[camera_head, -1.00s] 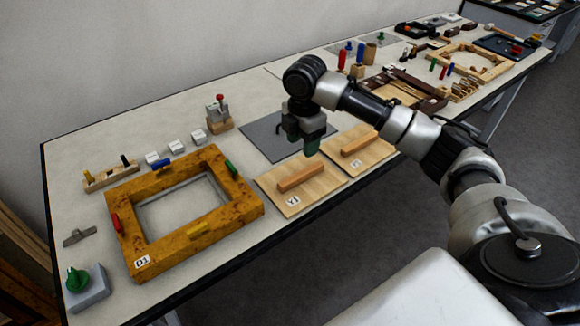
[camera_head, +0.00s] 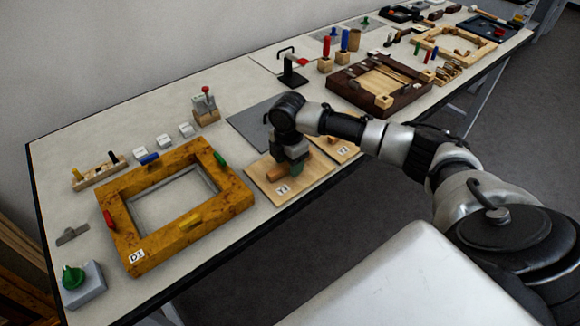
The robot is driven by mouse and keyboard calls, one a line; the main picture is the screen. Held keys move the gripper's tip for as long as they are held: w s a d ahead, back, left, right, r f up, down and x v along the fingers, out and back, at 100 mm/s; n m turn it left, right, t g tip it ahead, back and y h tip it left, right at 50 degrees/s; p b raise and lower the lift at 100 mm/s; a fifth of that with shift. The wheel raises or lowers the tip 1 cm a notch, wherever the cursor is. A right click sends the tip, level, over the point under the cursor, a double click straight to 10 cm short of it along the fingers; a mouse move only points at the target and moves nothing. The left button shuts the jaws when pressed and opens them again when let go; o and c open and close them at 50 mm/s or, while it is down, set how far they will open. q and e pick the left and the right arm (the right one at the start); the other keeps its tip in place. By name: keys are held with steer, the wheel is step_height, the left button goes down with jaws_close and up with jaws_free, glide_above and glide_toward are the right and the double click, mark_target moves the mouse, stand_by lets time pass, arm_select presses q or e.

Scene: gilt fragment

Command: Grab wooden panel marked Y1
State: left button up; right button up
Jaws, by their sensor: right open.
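The wooden panel marked Y1 (camera_head: 310,186) is a thin light-wood board lying flat on the table, with its white label at the near left corner. Its raised wooden bar handle is mostly hidden by my right gripper. My right gripper (camera_head: 294,170) points down over the middle of this panel, at the handle. It is open, and I cannot tell whether its fingers touch the handle. My left gripper is not in view.
A second light panel (camera_head: 345,150) marked Y2 lies just right of Y1, partly behind my arm. The burl-wood frame D1 (camera_head: 120,213) is close on the left. A flat grey plate (camera_head: 245,123) lies behind. The table's front edge is near.

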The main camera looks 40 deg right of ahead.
steer(key=shift+c, duration=0.3)
jaws_close()
steer(key=shift+r, duration=0.15)
